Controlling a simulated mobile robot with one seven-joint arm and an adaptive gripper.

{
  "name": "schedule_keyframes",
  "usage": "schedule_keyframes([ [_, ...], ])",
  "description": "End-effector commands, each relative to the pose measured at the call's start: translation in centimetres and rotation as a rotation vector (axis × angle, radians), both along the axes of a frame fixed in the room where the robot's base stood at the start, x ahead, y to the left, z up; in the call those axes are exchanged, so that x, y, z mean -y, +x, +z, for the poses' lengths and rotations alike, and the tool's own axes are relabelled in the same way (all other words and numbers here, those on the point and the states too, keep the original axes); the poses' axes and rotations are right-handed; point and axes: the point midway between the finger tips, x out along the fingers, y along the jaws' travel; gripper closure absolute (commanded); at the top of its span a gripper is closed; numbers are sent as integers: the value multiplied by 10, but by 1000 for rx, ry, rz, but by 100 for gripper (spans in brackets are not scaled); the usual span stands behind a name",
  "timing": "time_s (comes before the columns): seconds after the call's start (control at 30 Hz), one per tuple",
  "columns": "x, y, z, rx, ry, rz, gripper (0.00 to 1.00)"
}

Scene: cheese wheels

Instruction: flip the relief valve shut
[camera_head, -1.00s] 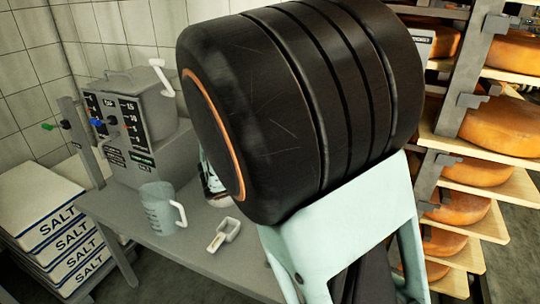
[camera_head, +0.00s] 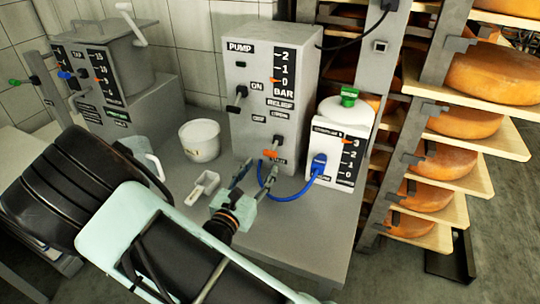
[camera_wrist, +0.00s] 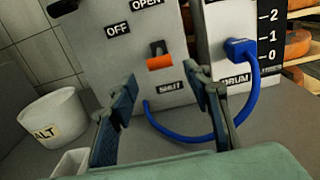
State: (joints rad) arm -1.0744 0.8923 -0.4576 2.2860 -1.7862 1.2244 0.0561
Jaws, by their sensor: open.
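The relief valve is a small lever with an orange tip (camera_head: 270,153), low on the front of the grey pump box (camera_head: 262,75). In the wrist view the orange lever (camera_wrist: 160,62) stands out from the panel between the OPEN label above and the SHUT label (camera_wrist: 170,88) below. I cannot tell its exact angle. My gripper (camera_head: 254,180) is in front of the lower part of the box, its fingers spread. In the wrist view the open fingers (camera_wrist: 162,85) sit left and right of and below the lever, apparently apart from it, with nothing between them.
A blue hose (camera_head: 290,193) loops beside my fingers to the white drum unit (camera_head: 335,150). A white salt tub (camera_head: 200,140), a scoop (camera_head: 203,188) and a jug (camera_head: 145,157) are to the left. Cheese racks (camera_head: 470,130) stand at the right.

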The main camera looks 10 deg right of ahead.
Motion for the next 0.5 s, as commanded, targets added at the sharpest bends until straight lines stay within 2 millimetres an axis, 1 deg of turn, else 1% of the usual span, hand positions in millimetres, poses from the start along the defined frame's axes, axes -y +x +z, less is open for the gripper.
schedule_keyframes([
  [0.03, 8, 9, -2, 2, 1, -5, 55],
  [0.1, 15, 21, -1, 3, 1, -4, 55],
  [0.3, 33, 49, -1, 2, 1, -3, 55],
  [0.4, 39, 58, -1, 2, 2, -3, 55],
  [0.5, 42, 63, -1, 1, 2, -1, 55],
])
